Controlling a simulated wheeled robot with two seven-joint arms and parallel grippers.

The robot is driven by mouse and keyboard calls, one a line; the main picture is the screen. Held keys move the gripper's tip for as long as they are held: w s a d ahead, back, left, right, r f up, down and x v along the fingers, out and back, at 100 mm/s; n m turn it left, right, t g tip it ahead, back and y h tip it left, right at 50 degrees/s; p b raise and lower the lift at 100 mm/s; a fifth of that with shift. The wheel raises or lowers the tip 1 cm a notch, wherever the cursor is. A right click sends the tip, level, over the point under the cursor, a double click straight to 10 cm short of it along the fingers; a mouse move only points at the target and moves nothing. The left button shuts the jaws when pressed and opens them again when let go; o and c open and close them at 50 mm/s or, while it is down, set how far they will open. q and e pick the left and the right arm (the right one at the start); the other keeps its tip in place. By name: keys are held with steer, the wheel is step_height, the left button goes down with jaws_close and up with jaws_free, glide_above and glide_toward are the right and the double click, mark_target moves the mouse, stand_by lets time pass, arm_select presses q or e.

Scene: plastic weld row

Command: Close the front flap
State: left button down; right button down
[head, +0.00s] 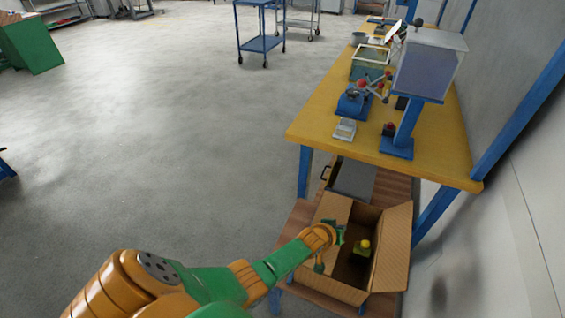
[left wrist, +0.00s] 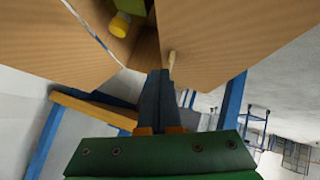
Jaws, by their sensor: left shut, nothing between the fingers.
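An open cardboard box (head: 330,287) stands on a low wooden shelf under the workbench. One flap (head: 394,247) stands up at its right side, and another cardboard panel (head: 334,209) shows at its far left. I cannot tell for sure which panel is the front flap. A green bottle with a yellow cap (head: 362,247) is inside; its cap (left wrist: 120,25) shows in the left wrist view. My left gripper (head: 333,243) is shut and empty over the box's left side. In the left wrist view its fingers (left wrist: 155,90) are close to a cardboard panel (left wrist: 235,40); contact is unclear. My right gripper is not seen.
A yellow workbench (head: 325,132) with a blue stand (head: 397,147) and several small devices is above and behind the box. A grey lidded item (head: 354,179) is beyond the box on the shelf. The wall is at right. The floor (head: 150,140) at left is open.

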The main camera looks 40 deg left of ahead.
arm_select(q)
steer(key=shift+r+p, duration=1)
steer(key=shift+p, duration=0.05)
steer(key=s+d+r+p, duration=0.2)
steer(key=s+r+p, duration=0.5)
steer(key=r+p, duration=0.25)
steer(key=s+a+f+m+g, duration=0.1)
steer(key=s+f+m+g, duration=0.35)
steer(key=s+f, duration=1.05)
steer(key=s+a+f+m+g, duration=0.1)
steer(key=s+a+f+g, duration=0.1)
steer(key=s, duration=0.8)
steer(key=s+a+f+m+g, duration=0.2)
steer(key=s+f, duration=0.1)
steer(key=s, duration=0.7)
steer(key=shift+s+f+y, duration=0.15)
steer(key=shift+y, duration=0.15)
steer(key=shift+b, duration=0.3)
